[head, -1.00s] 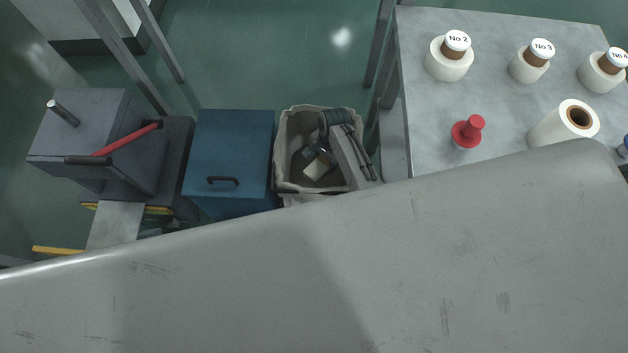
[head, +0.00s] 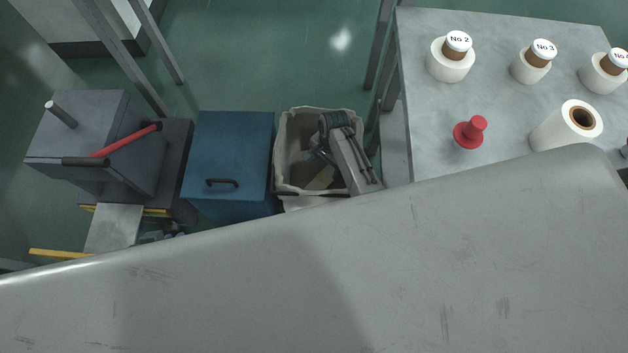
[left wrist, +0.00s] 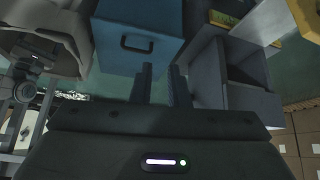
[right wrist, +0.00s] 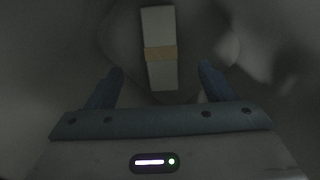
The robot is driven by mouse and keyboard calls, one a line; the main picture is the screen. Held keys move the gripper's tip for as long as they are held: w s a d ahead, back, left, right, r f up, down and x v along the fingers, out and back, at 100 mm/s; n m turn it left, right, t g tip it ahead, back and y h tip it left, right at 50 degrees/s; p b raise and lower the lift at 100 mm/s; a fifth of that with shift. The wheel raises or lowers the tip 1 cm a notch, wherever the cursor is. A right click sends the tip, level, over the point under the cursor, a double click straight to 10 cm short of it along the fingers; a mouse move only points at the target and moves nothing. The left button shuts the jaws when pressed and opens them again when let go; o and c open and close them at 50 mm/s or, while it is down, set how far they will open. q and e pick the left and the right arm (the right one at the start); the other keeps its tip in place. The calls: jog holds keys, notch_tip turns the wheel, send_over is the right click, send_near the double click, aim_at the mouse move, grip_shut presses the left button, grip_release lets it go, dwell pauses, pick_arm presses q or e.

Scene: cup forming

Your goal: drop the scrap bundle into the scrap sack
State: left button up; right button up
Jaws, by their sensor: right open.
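The scrap sack (head: 280,150) is a pale, open-topped cloth sack right of the blue box. My right gripper (head: 320,155) reaches down into it. In the right wrist view the scrap bundle (right wrist: 158,25), a pale strip with a tan band, shows beyond and between the spread fingers (right wrist: 160,68). Neither finger touches it. It appears to lie inside the dim sack; its exact support is hard to see. My left gripper (left wrist: 162,80) is empty beside the blue box, with a narrow gap between its fingers. The sack also shows in the left wrist view (left wrist: 65,20).
The blue box (head: 235,150) with a dark handle stands against the sack's left side. A dark machine with a red lever (head: 125,140) is further left. A grey table (head: 430,115) with white rolls and a red knob (head: 470,132) stands right of the sack.

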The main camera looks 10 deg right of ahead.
pick_arm(q)
jog(key=s+a+r+g+p, duration=0.1)
jog(key=s+a+r+g+y+p, duration=0.1)
jog(key=shift+a+r+g, duration=0.15)
jog(key=shift+r+g, duration=0.15)
jog(key=shift+r, duration=0.1)
pick_arm(e)
notch_tip(320, 180, up, 10)
jog(key=d, duration=0.1)
jog(key=shift+w+d+r, duration=0.15)
jog(key=shift+w+r, duration=0.1)
jog(key=shift+w, duration=0.2)
jog(key=shift+s, duration=0.1)
